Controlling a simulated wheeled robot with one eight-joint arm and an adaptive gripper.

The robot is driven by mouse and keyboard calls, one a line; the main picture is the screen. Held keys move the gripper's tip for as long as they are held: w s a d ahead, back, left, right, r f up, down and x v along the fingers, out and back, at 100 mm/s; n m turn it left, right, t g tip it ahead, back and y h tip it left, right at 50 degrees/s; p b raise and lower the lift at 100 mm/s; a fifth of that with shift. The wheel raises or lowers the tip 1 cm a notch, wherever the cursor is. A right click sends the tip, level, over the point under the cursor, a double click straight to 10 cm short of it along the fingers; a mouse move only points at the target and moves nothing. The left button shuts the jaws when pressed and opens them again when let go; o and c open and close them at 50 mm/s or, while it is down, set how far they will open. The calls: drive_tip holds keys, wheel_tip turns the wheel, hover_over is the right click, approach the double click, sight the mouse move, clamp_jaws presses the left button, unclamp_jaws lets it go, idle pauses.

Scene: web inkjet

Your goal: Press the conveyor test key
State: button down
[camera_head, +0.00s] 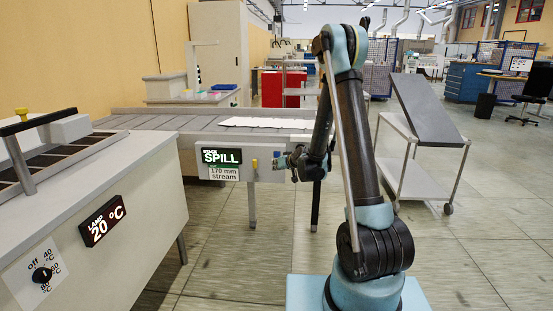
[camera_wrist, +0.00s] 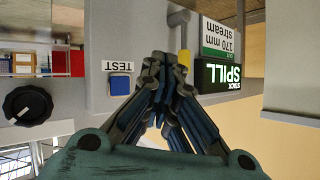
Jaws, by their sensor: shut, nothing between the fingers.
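The conveyor test key is a blue square button (camera_wrist: 121,84) on a pale panel, beside an upside-down TEST label (camera_wrist: 120,66) in the wrist view. My gripper (camera_wrist: 164,62) is shut and empty, its fingertips close to the panel. In the wrist view the tips lie right of the key and slightly above it, between the key and a yellow part (camera_wrist: 184,57). I cannot tell whether they touch the panel. In the head view my gripper (camera_head: 284,162) is at the front panel of the conveyor (camera_head: 160,122), right of the SPILL display (camera_head: 221,156).
A black knob (camera_wrist: 28,104) lies left of the key in the wrist view. A lamp unit (camera_head: 110,190) with a dial stands at the left in the head view. A grey trolley (camera_head: 425,180) stands at the right. Floor in front of the conveyor is clear.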

drive_tip(key=w, duration=0.6)
drive_tip(key=shift+w+d, duration=0.15)
drive_tip(key=shift+w, duration=0.15)
drive_tip(key=shift+w, duration=0.15)
idle(1.2)
drive_tip(key=shift+w, duration=0.25)
drive_tip(key=shift+w, duration=0.4)
idle(0.9)
drive_tip(key=shift+s, duration=0.15)
idle(0.3)
drive_tip(key=shift+s, duration=0.7)
drive_tip(key=s, duration=0.5)
idle(0.3)
